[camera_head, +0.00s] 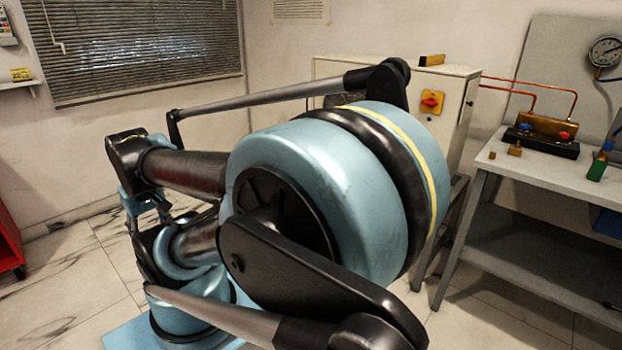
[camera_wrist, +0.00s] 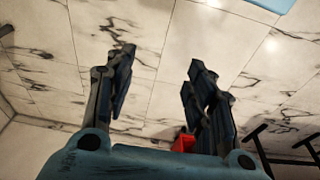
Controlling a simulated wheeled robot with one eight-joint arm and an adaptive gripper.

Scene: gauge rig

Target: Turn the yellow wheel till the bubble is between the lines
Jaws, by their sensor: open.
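I cannot make out a yellow wheel or a bubble with lines in either view. My own large blue and black arm fills the middle of the head view and hides much of what lies behind it. My gripper (camera_wrist: 162,58) shows in the wrist view with its two dark fingers spread apart. The gripper touches nothing that I can see.
A light cabinet (camera_head: 452,98) with a red-on-yellow switch (camera_head: 432,101) stands behind my arm. At right is a grey workbench (camera_head: 495,181) with a brass block (camera_head: 545,126), copper pipes and a round gauge (camera_head: 605,51). A red cabinet (camera_head: 8,240) stands at far left.

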